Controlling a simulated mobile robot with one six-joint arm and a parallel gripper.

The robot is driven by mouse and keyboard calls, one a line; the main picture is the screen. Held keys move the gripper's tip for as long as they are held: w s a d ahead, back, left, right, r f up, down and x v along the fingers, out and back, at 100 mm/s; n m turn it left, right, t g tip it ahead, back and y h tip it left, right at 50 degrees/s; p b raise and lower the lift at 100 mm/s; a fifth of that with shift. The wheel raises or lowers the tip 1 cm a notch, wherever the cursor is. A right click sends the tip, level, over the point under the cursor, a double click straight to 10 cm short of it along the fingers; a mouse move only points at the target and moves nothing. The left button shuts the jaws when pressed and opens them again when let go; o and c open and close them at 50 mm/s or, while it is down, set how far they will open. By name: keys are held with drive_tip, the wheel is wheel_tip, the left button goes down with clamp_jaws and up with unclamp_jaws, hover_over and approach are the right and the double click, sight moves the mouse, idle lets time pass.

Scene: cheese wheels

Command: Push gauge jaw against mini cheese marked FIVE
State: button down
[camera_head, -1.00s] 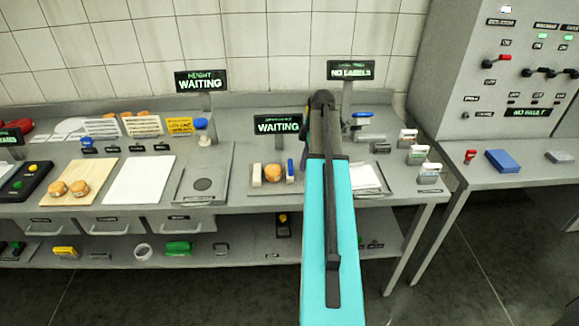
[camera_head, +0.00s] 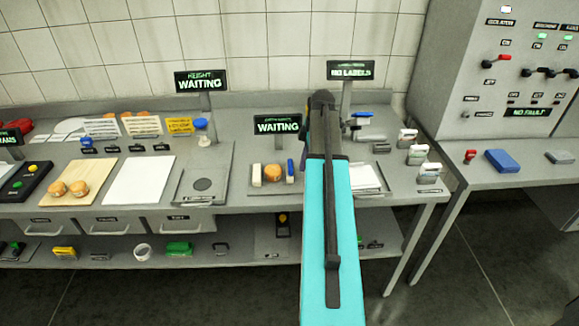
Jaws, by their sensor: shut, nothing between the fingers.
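An orange mini cheese (camera_head: 273,173) sits on the gauge plate (camera_head: 262,190) under a sign reading WAITING. A cream block (camera_head: 257,175) stands close on its left. The blue gauge jaw (camera_head: 291,170) stands on its right, seemingly with a small gap. Whether this cheese is marked FIVE is too small to read. My cyan arm reaches up the picture just right of the jaw. My gripper is not visible; the dark upper end of my arm covers that area.
Two more mini cheeses rest on a wooden board (camera_head: 92,174) at left, beside a white sheet (camera_head: 139,180). A height station with its own WAITING sign (camera_head: 201,82) stands between. Sign posts rise behind the gauge. A label plate (camera_head: 370,179) lies right of my arm.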

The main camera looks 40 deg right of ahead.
sight(291, 163)
drive_tip(key=shift+w+a, duration=0.8)
drive_tip(key=shift+a, duration=0.2)
drive_tip(key=shift+w+a, duration=0.8)
drive_tip(key=shift+a, duration=0.15)
idle(1.6)
drive_tip(key=shift+s+d+p, duration=0.15)
drive_tip(key=shift+d+p, duration=0.1)
drive_tip(key=shift+p, duration=0.15)
idle(3.6)
